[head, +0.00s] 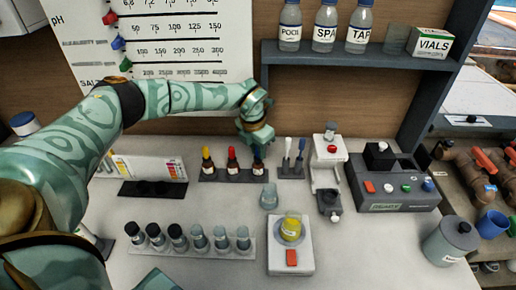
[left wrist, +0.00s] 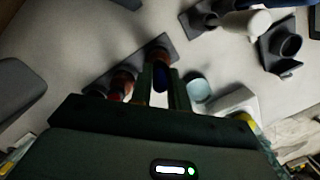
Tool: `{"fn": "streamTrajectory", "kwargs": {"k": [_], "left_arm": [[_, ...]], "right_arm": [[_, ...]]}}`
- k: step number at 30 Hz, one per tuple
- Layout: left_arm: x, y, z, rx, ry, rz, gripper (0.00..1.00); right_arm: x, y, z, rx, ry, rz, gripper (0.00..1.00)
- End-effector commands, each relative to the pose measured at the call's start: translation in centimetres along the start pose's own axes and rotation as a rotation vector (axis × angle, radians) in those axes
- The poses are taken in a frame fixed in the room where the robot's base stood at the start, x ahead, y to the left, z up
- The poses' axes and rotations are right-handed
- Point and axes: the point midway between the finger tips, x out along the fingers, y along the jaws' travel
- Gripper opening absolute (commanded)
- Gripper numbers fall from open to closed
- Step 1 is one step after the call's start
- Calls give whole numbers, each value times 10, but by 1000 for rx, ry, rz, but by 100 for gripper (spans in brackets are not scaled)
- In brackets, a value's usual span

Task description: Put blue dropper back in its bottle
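My left gripper (head: 257,150) points down over the right end of the row of dropper bottles. In the left wrist view its two fingers (left wrist: 162,84) stand close on both sides of the blue dropper's bulb (left wrist: 161,76) and look shut on it. The blue dropper (head: 257,160) is upright at the top of its brown, white-labelled bottle (head: 258,173). The fingers partly hide the bulb, and I cannot tell how deep the dropper sits in the neck. My right gripper is not in view.
Red (head: 232,156) and yellow (head: 207,155) dropper bottles stand left in the same rack. A clear beaker (head: 268,198) stands in front, behind a scale (head: 291,261) with a yellow-filled vessel (head: 291,229). A vial rack (head: 192,253) is at the front. A shelf (head: 350,56) overhangs back right.

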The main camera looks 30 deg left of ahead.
Motion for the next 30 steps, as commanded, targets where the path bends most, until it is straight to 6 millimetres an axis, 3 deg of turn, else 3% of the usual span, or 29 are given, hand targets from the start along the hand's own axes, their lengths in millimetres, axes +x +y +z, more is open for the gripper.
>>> {"fn": "streamTrajectory", "kwargs": {"k": [20,24,30], "left_arm": [[8,0,-1,0,0,0,13],[8,0,-1,0,0,0,43],[8,0,-1,0,0,0,43]], "right_arm": [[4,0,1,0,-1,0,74],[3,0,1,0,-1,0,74],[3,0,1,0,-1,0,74]]}}
